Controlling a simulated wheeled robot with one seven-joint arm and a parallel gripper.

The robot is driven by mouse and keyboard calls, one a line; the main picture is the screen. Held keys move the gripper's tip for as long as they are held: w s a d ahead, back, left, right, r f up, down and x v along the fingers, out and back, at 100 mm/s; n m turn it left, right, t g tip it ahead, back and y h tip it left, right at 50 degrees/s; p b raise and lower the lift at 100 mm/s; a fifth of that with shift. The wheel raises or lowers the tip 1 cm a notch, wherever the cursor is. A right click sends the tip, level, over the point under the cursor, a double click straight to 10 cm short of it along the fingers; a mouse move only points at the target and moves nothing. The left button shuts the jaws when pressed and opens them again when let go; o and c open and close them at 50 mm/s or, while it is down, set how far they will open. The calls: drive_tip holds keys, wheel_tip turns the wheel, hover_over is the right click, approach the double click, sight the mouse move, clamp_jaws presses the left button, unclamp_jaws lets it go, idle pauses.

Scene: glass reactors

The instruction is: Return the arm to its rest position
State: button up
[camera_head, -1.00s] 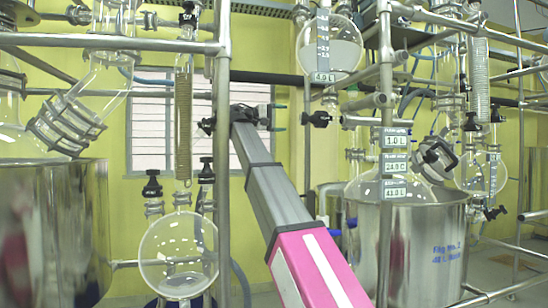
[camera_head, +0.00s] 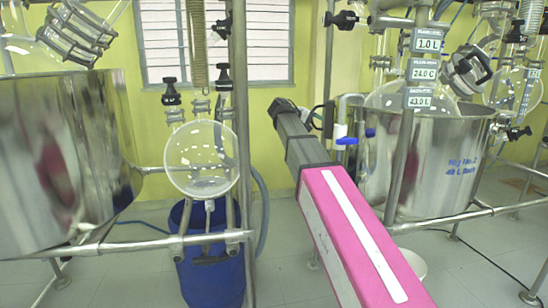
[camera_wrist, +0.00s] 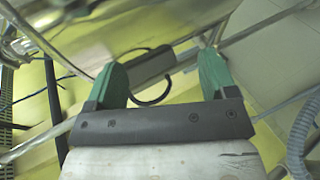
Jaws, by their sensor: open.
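My gripper (camera_wrist: 162,75) shows in the wrist view with its two green fingers wide apart and nothing held between them. A dark block and a black curved cable show behind the gap, against the yellow wall. In the head view my pink and grey arm reaches up and away from the bottom right. Its dark far end is left of the right steel vessel (camera_head: 430,170) and right of the round glass flask (camera_head: 201,160). The fingers cannot be made out clearly in that view.
A large steel vessel (camera_head: 60,160) stands at the left. A blue drum (camera_head: 212,265) sits below the flask. Steel frame posts (camera_head: 241,120) and pipes stand on both sides of my arm. A blue-handled valve (camera_head: 347,141) is close right of my arm. Grey floor lies open below.

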drive_tip(key=s+d+f+g+y, duration=0.15)
drive_tip(key=s+f, duration=0.25)
drive_tip(key=f, duration=0.6)
drive_tip(key=s+d+f+m+y, duration=0.1)
drive_tip(key=s+f+y, duration=0.15)
drive_tip(key=f, duration=0.75)
drive_tip(key=s+d+f+g+y, duration=0.15)
drive_tip(key=s+f, duration=0.25)
drive_tip(key=f, duration=0.6)
drive_tip(key=s+f+m+g+y, duration=0.1)
drive_tip(key=s+f+m+y, duration=0.2)
drive_tip(key=s+f, duration=1.4)
drive_tip(key=a+y, duration=0.1)
drive_tip(key=y, duration=0.2)
drive_tip(key=shift+f+m+g, duration=0.35)
drive_tip(key=shift+m+g, duration=0.05)
drive_tip(key=shift+s, duration=0.1)
